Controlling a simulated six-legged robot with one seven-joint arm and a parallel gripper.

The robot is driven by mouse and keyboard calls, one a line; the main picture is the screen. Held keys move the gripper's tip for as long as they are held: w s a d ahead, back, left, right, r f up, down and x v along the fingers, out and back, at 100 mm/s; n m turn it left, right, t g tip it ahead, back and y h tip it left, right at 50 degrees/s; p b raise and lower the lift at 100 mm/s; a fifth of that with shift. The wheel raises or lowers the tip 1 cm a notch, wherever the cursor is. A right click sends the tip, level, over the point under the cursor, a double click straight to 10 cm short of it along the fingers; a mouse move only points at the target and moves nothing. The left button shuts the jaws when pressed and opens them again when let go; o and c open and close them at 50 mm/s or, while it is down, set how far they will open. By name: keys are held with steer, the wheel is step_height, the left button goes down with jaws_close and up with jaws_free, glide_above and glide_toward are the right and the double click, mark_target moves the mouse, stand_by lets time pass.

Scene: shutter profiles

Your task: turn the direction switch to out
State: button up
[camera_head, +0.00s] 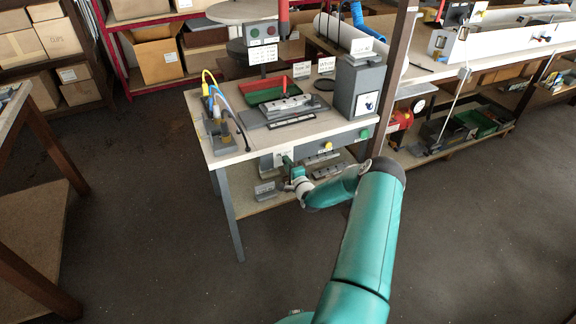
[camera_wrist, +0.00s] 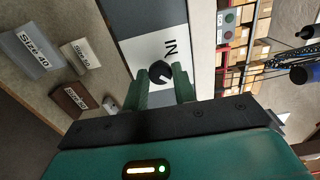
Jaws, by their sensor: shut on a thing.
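The direction switch (camera_wrist: 161,75) is a round black knob with a pale pointer mark, on a white and grey panel in the wrist view. The word "IN" is printed beside it, sideways in this view. My gripper (camera_wrist: 168,74) has its two green fingers on either side of the knob and is shut on it. The fingers cover part of the knob. In the head view my gripper (camera_head: 289,168) is at the left part of the workbench's front panel, and hides the switch there. The "OUT" label cannot be made out.
The front panel also carries a yellow knob (camera_head: 326,147) and a green button (camera_head: 363,134), right of my gripper. Cables (camera_head: 213,95) and a grey box (camera_head: 358,88) stand on the bench top. Labelled blocks (camera_wrist: 29,48) lie on the shelf below. The floor in front is clear.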

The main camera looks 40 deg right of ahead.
steer(key=o, duration=1)
steer(key=shift+s, duration=0.1)
steer(key=v, duration=1.3)
steer(key=shift+s+a, duration=0.15)
steer(key=shift+s, duration=0.15)
